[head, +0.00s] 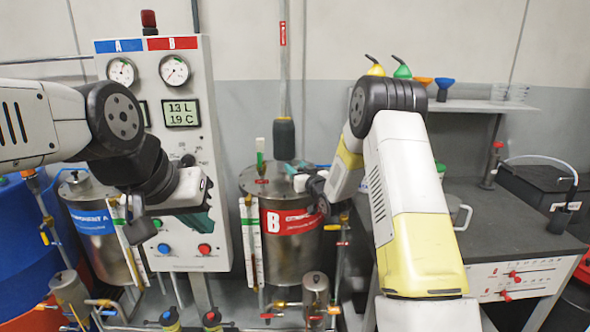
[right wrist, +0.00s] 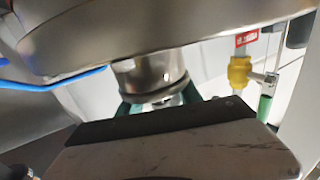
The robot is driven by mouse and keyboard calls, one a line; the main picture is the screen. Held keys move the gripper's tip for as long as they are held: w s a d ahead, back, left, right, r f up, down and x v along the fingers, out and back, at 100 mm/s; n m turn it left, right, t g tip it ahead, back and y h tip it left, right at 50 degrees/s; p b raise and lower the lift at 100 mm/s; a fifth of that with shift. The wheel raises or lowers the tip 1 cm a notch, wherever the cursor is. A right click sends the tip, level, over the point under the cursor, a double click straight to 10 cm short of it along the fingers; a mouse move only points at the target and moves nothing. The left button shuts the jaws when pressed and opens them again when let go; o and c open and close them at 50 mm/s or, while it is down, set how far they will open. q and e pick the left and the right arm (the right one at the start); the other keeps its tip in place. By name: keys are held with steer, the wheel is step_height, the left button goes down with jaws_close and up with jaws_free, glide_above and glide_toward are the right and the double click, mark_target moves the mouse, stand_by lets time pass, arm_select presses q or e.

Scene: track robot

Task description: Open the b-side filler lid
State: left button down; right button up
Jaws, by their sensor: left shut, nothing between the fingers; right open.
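The B tank (head: 290,232), steel with a red label, stands at the centre of the head view, with its round top (head: 262,178) visible. My right gripper (head: 302,178) is at the right side of that top and covers part of it. In the right wrist view a short metal cylinder with a dark rim (right wrist: 148,78), seemingly the filler cap, is in front of the right gripper (right wrist: 158,106). Its teal fingers are apart, one on each side of the cylinder. Contact cannot be told. My left gripper (head: 200,222) is shut and empty in front of the control panel.
The control panel (head: 188,135) with gauges stands left of the B tank. The A tank (head: 95,225) is further left. A dark hanging nozzle (head: 284,138) is above the B tank. In the wrist view, a blue tube (right wrist: 55,86) and yellow fitting (right wrist: 239,71) are close by.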

steer(key=shift+c, duration=0.4)
jaws_close()
stand_by(1.1)
